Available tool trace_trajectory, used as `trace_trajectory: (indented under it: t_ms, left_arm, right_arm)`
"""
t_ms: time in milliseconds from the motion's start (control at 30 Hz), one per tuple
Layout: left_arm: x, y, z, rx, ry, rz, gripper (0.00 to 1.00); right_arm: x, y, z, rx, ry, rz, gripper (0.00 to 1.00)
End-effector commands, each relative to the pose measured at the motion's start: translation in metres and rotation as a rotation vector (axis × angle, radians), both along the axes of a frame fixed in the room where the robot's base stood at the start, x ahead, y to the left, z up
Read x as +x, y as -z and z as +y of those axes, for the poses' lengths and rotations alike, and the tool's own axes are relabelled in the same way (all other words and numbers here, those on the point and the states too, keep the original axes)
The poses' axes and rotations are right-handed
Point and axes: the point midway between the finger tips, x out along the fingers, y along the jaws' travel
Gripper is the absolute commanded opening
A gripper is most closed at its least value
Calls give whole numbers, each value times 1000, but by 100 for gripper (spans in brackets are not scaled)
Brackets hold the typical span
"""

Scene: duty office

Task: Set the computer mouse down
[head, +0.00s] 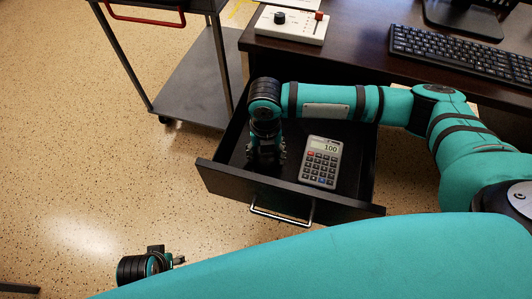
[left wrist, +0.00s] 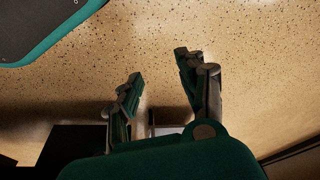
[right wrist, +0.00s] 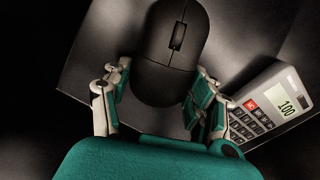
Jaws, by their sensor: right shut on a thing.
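The black computer mouse (right wrist: 172,38) is between the fingers of my right gripper (right wrist: 163,85) in the right wrist view, its scroll wheel facing up. My right gripper is shut on it. In the head view the right gripper (head: 266,154) points down into the open drawer (head: 225,182), left of the calculator. The mouse is hard to make out there, dark against the drawer. I cannot tell whether the mouse touches the drawer floor. My left gripper (left wrist: 160,72) is open and empty above the speckled floor; part of it shows in the head view (head: 165,260).
A grey calculator (head: 321,162) reading 100 lies in the drawer close to the right gripper; it also shows in the right wrist view (right wrist: 268,106). The desk (head: 350,50) carries a keyboard (head: 460,53) and a control box (head: 291,24). A cart (head: 195,88) stands left.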

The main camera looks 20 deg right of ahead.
Motion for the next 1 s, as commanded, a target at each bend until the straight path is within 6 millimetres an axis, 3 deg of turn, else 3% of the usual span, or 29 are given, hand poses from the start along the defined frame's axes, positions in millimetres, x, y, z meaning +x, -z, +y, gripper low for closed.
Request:
trace_trajectory:
  t_ms: [267, 300, 467, 800, 867, 1000]
  left_arm:
    - [0, 1, 0, 0, 0, 2, 40]
    - [-1, 2, 0, 1, 0, 3, 40]
    - [-1, 3, 0, 1, 0, 4, 40]
    - [-1, 4, 0, 0, 1, 5, 40]
    - [0, -1, 0, -1, 1, 1, 40]
    - [-3, 21, 1, 2, 2, 14, 40]
  right_arm:
    - [0, 1, 0, 0, 0, 0, 25]
    - [0, 2, 0, 0, 0, -1, 60]
    - [0, 2, 0, 0, 0, -1, 81]
    - [0, -1, 0, 1, 0, -1, 82]
    - [0, -7, 0, 1, -1, -1, 82]
    - [1, -32, 0, 0, -1, -4, 82]
